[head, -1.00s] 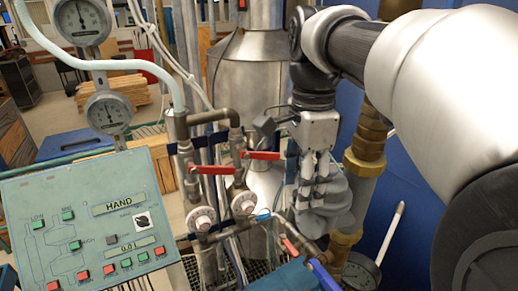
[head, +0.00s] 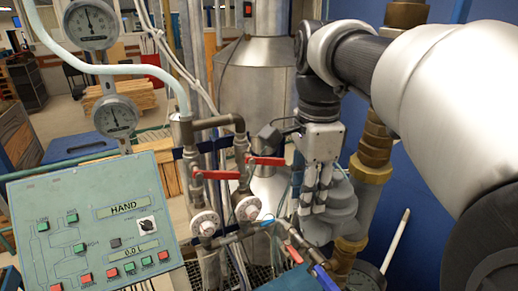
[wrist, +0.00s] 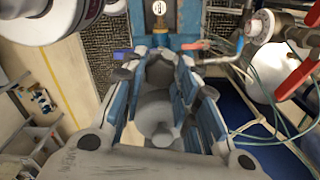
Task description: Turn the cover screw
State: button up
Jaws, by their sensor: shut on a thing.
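The grey meter (head: 342,212) with its rounded cover stands right of the red-handled valves in the head view. My gripper (head: 314,206) points down at the near left side of this cover, with its fingers against it. In the wrist view my gripper (wrist: 160,62) has both blue-and-grey fingers closing around a grey part, and the grey cover (wrist: 160,108) shows between them. I take the gripped part to be the cover screw, but the fingers hide most of it. Its turning angle cannot be seen.
A green control panel (head: 95,222) marked HAND is at the lower left. Valves with red handles (head: 222,174) stand close left of my gripper. A brass-fitted pipe (head: 372,160) rises close behind on the right. A blue handle (head: 325,280) sits below.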

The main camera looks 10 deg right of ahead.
jog(key=shift+r+n+p, duration=0.1)
jog(key=shift+n+p, duration=0.4)
jog(key=shift+n, duration=0.3)
jog(key=shift+c, duration=0.5)
jog(key=shift+n, duration=0.8)
jog(key=o, duration=1.1)
jog(key=shift+c, duration=0.2)
notch_tip(320, 180, up, 12)
